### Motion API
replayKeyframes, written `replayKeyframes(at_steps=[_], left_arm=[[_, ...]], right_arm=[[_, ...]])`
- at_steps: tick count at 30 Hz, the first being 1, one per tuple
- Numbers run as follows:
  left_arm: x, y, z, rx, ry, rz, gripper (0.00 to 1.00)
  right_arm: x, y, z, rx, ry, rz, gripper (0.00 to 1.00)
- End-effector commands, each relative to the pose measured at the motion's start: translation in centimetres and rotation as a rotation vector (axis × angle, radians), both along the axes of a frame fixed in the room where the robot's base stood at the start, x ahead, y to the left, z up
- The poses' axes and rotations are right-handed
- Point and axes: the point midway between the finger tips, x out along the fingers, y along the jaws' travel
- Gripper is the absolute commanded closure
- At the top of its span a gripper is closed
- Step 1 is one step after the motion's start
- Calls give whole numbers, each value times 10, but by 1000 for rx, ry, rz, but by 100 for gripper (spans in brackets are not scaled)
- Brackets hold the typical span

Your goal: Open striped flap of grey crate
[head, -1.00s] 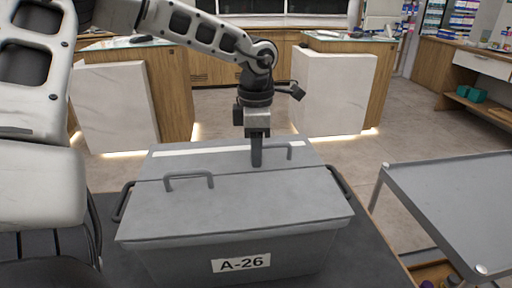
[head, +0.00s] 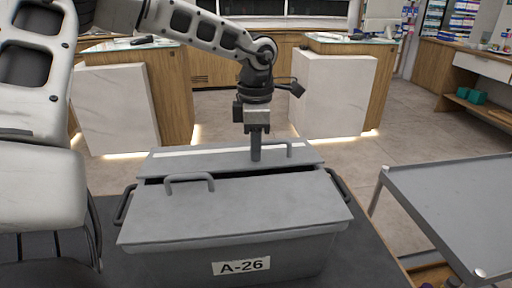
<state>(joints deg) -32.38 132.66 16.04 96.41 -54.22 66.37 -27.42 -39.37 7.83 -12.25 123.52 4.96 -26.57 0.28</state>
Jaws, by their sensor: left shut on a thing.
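The grey crate (head: 310,252) stands on a dark surface in front of me, with an "A-26" label on its near wall. Its far flap, the striped flap (head: 205,162), has a white stripe along its far side and is slightly raised. A dark gap shows between it and the plain near flap (head: 245,215), which lies closed. My left gripper (head: 256,154) points down and is shut on the striped flap's handle (head: 288,146), partly hiding it. My right gripper is not in view.
The near flap has its own handle (head: 190,179). A grey table (head: 450,195) stands at the right, apart from the crate. White and wooden counters (head: 330,95) stand beyond the crate, with open floor between.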

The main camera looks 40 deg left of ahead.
Motion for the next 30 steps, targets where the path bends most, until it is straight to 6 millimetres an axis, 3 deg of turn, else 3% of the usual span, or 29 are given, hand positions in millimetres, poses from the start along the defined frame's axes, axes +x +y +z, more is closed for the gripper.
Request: replayKeyframes(at_steps=[17,30], left_arm=[[10,10,21,7,-13,-3,100],[11,12,23,7,-13,-3,100]], right_arm=[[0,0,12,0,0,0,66],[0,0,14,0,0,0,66]])
